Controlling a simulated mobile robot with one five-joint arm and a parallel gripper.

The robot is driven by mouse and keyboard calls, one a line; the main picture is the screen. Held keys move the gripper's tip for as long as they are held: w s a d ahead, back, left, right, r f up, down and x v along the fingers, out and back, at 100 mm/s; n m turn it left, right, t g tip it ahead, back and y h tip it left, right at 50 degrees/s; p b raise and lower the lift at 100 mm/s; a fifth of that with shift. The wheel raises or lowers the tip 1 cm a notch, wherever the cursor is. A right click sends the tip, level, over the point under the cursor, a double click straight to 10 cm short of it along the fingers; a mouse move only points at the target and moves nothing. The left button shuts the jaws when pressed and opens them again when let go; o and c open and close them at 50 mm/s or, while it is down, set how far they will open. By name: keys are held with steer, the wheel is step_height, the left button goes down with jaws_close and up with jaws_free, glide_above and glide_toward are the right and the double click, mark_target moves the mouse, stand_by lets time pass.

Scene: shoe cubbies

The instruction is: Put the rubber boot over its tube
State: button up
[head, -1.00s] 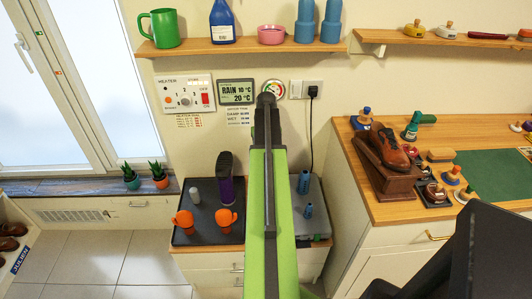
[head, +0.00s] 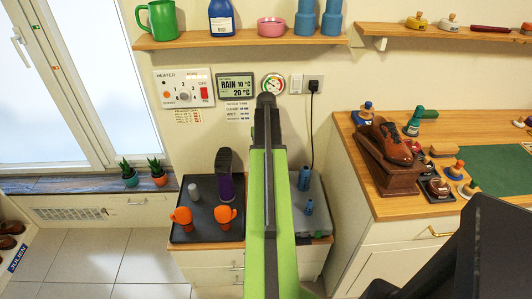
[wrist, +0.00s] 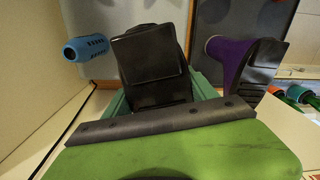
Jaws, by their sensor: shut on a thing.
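In the wrist view my gripper (wrist: 160,122) is shut on a dark green boot (wrist: 117,103). Its black sole (wrist: 150,62) faces the camera and hides most of the shaft. In the head view my arm hides the gripper and this boot. Two blue slotted tubes, a rear one (head: 304,180) and a front one (head: 309,206), stand on the grey panel (head: 322,215) right of my arm. One blue tube (wrist: 86,48) shows in the wrist view, apart from the held boot. A purple boot (head: 225,187) stands sole-up on the dark tray; it also shows in the wrist view (wrist: 230,55).
The dark tray (head: 203,236) also holds a grey cylinder (head: 194,192) and two orange items (head: 182,218). A counter (head: 385,208) with a brown shoe (head: 392,145) on a stand is at right. A shelf (head: 240,44) and heater panel (head: 184,90) are on the wall.

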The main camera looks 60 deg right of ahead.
steer(key=shift+f+b, duration=1)
steer(key=shift+f, duration=0.15)
steer(key=o, duration=1.8)
steer(key=shift+r, duration=0.1)
step_height(320, 180, up, 17)
steer(key=p, duration=1.7)
steer(key=shift+r, duration=0.2)
